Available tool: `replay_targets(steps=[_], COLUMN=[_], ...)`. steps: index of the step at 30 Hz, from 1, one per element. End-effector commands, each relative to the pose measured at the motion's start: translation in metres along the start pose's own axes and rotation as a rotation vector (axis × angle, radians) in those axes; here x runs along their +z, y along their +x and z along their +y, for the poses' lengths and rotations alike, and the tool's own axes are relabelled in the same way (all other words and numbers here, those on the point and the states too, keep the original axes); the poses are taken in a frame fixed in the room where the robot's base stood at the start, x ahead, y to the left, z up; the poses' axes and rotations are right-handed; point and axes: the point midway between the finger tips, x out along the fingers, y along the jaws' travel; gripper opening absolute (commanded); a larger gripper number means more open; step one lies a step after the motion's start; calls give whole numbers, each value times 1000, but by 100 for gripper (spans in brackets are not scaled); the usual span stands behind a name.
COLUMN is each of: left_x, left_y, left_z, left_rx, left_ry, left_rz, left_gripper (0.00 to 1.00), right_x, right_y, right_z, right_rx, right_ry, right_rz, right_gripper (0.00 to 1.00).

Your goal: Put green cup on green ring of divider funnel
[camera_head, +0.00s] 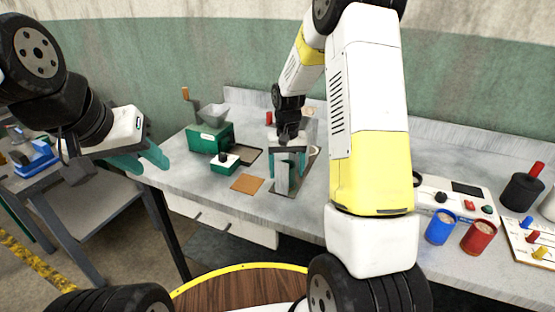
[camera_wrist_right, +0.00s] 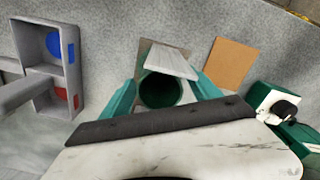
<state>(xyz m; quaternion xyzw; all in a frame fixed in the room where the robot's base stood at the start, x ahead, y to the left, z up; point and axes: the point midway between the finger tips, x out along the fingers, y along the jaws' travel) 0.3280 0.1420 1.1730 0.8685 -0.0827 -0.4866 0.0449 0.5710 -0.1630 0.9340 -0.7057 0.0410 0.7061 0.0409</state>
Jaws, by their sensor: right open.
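The green cup (camera_wrist_right: 161,92) shows from above in the right wrist view, its dark opening between the teal fingers of my right gripper (camera_wrist_right: 165,97). These fingers are open, one on each side of it; I cannot tell whether they touch it. In the head view my right gripper (camera_head: 288,158) is low over the bench. A grey slanted plate (camera_wrist_right: 170,60) stands beside the cup. A grey two-compartment frame (camera_wrist_right: 70,45) with a blue and a red round part is at the left; it may be the divider funnel. I see no green ring clearly. My left gripper (camera_head: 146,162) is open and empty, left of the bench.
A green grinder (camera_head: 208,136) and a small green box (camera_head: 225,164) stand left of my right gripper. A brown mat (camera_head: 247,184) lies near the front edge. A blue cup (camera_head: 440,228) and a red cup (camera_head: 478,237) stand at the right. My right arm hides the bench's middle.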

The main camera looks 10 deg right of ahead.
Motion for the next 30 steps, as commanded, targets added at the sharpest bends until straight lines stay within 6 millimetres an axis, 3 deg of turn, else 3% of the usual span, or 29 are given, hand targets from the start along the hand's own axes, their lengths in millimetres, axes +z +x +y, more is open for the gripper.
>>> replay_targets(steps=[5,18,23,26,30], left_x=[0,0,0,0,0], left_y=[0,0,0,0,0], left_z=[0,0,0,0,0], left_rx=[0,0,0,0,0], left_ry=[0,0,0,0,0], left_rz=[0,0,0,0,0], left_gripper=[36,36,36,36,36], right_x=[-1,-1,0,6,33], right_y=[-17,-104,-120,-131,-165], right_z=[0,0,0,0,2], right_rx=[-1,-1,-1,-9,-46], right_ry=[0,0,0,-4,-22], right_rz=[4,5,3,16,83], right_gripper=[72,72,72,72,72])
